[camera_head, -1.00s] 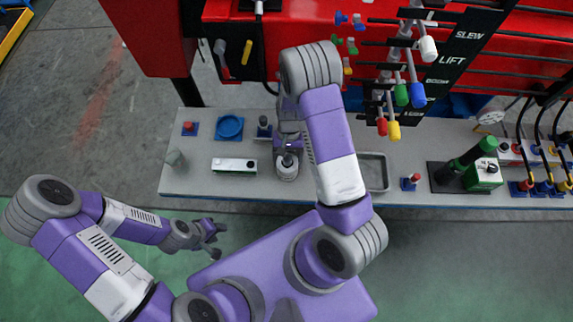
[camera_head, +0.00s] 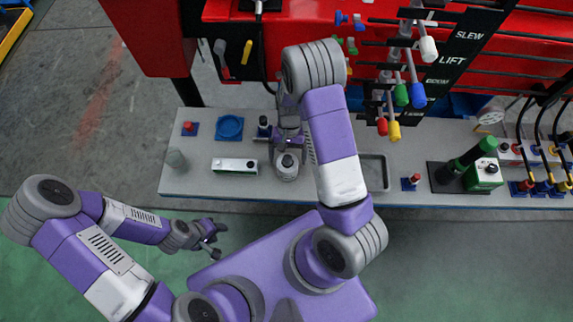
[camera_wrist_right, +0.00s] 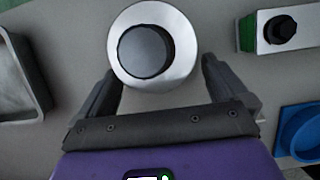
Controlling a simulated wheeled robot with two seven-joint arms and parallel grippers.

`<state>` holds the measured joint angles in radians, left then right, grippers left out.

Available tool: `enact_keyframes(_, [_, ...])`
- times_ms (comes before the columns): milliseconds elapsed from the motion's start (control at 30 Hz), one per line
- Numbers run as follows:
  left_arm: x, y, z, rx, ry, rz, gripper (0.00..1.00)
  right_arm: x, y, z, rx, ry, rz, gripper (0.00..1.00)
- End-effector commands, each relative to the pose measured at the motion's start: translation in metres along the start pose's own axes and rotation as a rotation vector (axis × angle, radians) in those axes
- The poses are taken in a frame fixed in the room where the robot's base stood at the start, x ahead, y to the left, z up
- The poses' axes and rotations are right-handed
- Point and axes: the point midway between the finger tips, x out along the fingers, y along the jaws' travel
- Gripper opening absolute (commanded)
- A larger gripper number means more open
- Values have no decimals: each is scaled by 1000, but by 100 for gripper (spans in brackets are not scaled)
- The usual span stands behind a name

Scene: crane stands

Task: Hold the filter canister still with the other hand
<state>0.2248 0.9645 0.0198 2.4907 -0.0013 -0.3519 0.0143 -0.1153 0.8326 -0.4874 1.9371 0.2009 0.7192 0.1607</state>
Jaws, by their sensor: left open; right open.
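The filter canister, which I take to be the round silver body with a dark cap (camera_head: 286,167), stands on the grey bench under my right arm. In the right wrist view the canister (camera_wrist_right: 176,78) shows from above, at the top centre. My right gripper (camera_wrist_right: 160,72) is open, with one finger on either side of the canister's near part; I cannot tell whether they touch it. In the head view the right gripper (camera_head: 288,142) is partly hidden by its own arm, just behind the canister. My left gripper (camera_head: 211,240) is open and empty, in front of the bench.
On the bench (camera_head: 330,198), a white-and-green box (camera_head: 235,166), a blue dish (camera_head: 229,127) and a grey cylinder (camera_head: 176,159) lie left of the canister. A metal tray (camera_head: 374,173) lies right of it. The red machine with levers (camera_head: 417,95) stands behind.

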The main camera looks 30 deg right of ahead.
Motion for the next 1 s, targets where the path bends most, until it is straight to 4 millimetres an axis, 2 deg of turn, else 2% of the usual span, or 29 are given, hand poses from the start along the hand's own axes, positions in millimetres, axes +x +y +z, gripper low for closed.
enact_keyframes(200, [0,0,0,0,0,0,43,-49,-1,-1,-2,7,-3,100])
enact_keyframes(433, [0,0,0,0,0,0,43,-89,0,-1,-2,4,-2,100])
enact_keyframes(600, [0,0,0,0,0,0,43,-102,0,0,-1,3,0,100])
enact_keyframes(867, [0,0,0,0,0,0,43,-104,0,0,-1,1,1,100])
enact_keyframes(1000, [-13,5,0,0,0,0,43,-116,0,5,-1,1,0,100])
